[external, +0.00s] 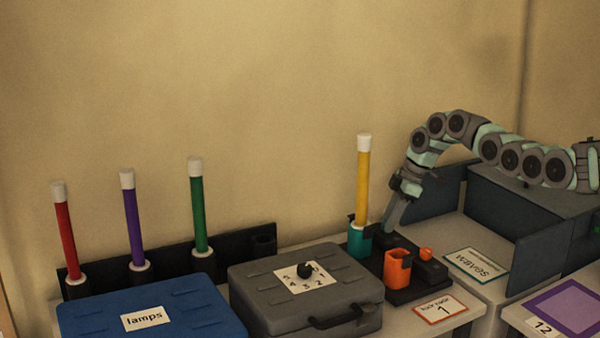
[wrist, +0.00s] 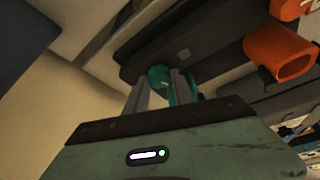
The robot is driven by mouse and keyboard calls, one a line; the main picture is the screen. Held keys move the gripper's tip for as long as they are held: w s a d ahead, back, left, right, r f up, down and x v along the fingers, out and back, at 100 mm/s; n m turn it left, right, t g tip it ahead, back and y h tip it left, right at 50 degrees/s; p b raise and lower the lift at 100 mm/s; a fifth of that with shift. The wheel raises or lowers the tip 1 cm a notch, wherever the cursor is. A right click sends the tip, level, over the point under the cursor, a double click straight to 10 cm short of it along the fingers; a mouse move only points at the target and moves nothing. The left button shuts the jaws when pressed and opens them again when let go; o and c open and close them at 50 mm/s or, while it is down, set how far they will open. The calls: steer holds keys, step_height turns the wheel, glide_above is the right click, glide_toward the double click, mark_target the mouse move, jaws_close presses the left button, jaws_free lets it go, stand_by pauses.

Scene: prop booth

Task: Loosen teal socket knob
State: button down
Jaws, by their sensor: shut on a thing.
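The teal socket (external: 359,241) stands upright at the left of a black base and holds a yellow stick (external: 363,185) with a white top. My gripper (external: 389,226) reaches down just right of this socket, fingers tilted. In the wrist view, my gripper (wrist: 163,80) has its two grey fingers shut on a rounded teal knob (wrist: 160,76); more teal shows behind the right finger. The knob cannot be made out in the external view. I cannot tell how far it is turned.
An orange socket (external: 397,270) and an orange knob (external: 425,254) sit on the same black base, close to the right. A grey case (external: 340,284) and a blue case (external: 185,298) lie to the left. Dark panels (external: 440,196) stand behind and right.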

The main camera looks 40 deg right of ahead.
steer(key=shift+f+n+g+b, duration=0.4)
steer(key=shift+n+b, duration=0.6)
steer(key=shift+b, duration=2.15)
steer(key=shift+r+n+b, duration=0.3)
steer(key=shift+n+b, duration=0.4)
steer(key=shift+b, duration=0.85)
steer(key=c, duration=1.1)
jaws_free()
steer(key=shift+r, duration=0.1)
steer(key=p+v, duration=0.1)
steer(key=v, duration=0.9)
steer(key=shift+w+d+r+p, duration=0.2)
steer(key=shift+d+r+p, duration=0.1)
steer(key=shift+d+p, duration=0.1)
